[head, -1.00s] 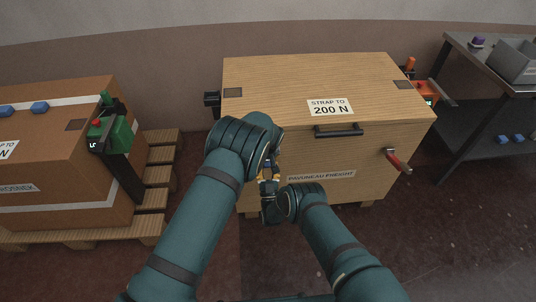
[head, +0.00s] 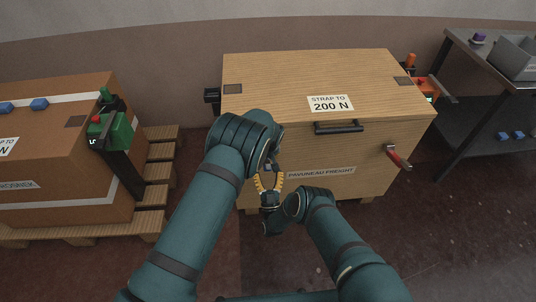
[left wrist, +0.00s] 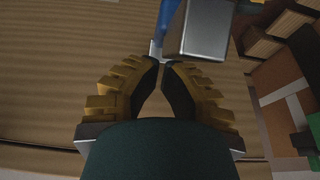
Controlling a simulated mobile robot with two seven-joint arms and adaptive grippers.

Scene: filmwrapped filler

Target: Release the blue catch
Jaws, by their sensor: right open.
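The blue catch (left wrist: 172,28) shows in the left wrist view as a blue bar beside a grey metal block (left wrist: 200,32), against the wooden crate. In the head view a small bit of blue (head: 267,167) shows on the crate front, mostly hidden by my left wrist. My left gripper (left wrist: 161,64) has its fingertips almost together, just short of the blue bar's lower end; I see nothing clearly held. In the head view its fingers are hidden. My right gripper (head: 269,176) is open and empty, fingers pointing up, just below my left wrist in front of the crate.
The wooden crate (head: 370,145) has a black handle (head: 339,127) and a red-handled lever (head: 398,158) on its front. A brown box (head: 80,165) on a pallet (head: 155,198) stands left, with a green device (head: 112,132). A grey bench (head: 478,115) stands right. The floor in front is clear.

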